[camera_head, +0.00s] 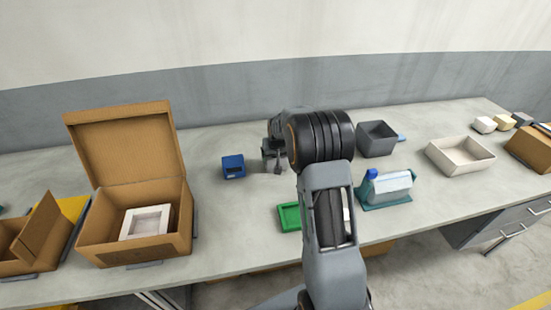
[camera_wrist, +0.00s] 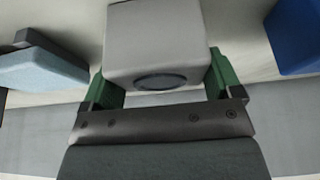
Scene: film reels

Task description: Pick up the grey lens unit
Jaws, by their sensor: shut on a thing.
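The grey lens unit (camera_wrist: 158,38) is a pale grey block with a dark round lens on the face toward the wrist camera. My gripper (camera_wrist: 160,82) is shut on it, with one green-padded finger against each side. In the head view my gripper (camera_head: 273,157) is over the middle of the table, just right of a blue block. The lens unit is hard to pick out there among the grey fingers. Whether it still touches the table is not clear.
The blue block (camera_head: 233,166) is close on the left. An open cardboard box (camera_head: 180,222) with a white frame stands further left. A green tray (camera_head: 289,217) is in front; a grey bin (camera_head: 377,139), a pale blue item on a teal base (camera_head: 386,188) and a white tray (camera_head: 461,155) are right.

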